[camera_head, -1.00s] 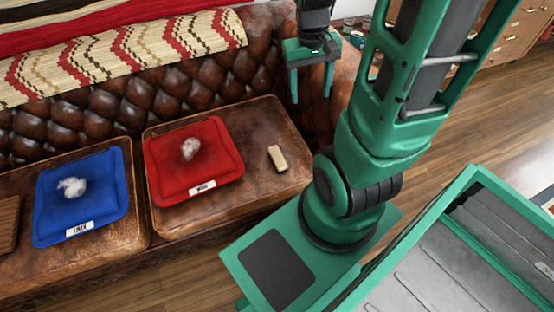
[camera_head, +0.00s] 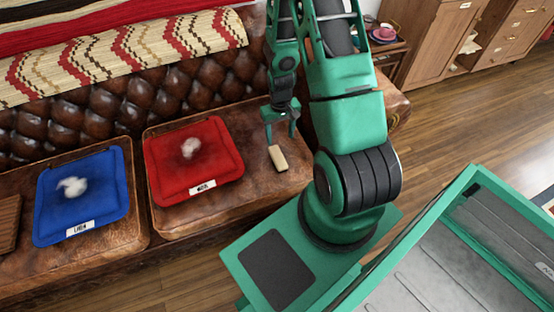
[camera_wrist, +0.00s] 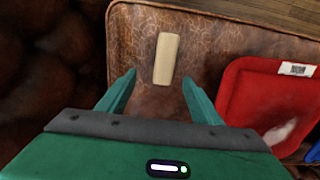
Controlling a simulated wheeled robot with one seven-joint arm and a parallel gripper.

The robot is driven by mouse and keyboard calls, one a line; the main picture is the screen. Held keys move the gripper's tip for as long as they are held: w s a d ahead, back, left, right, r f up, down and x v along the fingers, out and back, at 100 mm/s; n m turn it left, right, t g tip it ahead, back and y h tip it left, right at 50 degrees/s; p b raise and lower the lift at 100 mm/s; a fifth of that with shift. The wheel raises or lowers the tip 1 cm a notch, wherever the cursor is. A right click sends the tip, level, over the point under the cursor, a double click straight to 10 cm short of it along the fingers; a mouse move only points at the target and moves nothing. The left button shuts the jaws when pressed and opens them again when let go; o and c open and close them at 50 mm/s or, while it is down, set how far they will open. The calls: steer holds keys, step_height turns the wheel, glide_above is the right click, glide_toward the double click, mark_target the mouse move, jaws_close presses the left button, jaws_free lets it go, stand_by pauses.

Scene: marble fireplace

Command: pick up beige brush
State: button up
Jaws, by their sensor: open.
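The beige brush (camera_head: 278,158) is a small pale block lying on the brown leather seat cushion (camera_head: 255,190), right of the red pillow. In the wrist view the brush (camera_wrist: 166,58) lies lengthwise, beyond and between my two fingertips. My gripper (camera_head: 281,134) is open and empty, pointing down just behind the brush in the head view. In the wrist view my gripper's green fingers (camera_wrist: 160,84) are spread on either side of the brush's line. I cannot tell the exact height above the cushion.
A red pillow (camera_head: 215,172) with white fluff and a label lies left of the brush. A blue pillow (camera_head: 105,205) with fluff lies on the cushion farther left. The tufted sofa back (camera_head: 150,95) rises behind. Bare cushion surrounds the brush.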

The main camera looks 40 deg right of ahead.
steer(key=f, duration=0.2)
steer(key=shift+a+f, duration=0.3)
steer(key=shift+f, duration=0.1)
glide_above(278, 156)
steer(key=f, duration=0.5)
steer(key=shift+w+d, duration=0.15)
steer(key=shift+d, duration=0.05)
steer(key=shift+a+f, duration=0.2)
steer(key=shift+f, duration=2.35)
steer(key=c, duration=1.3)
steer(key=shift+r, duration=0.15)
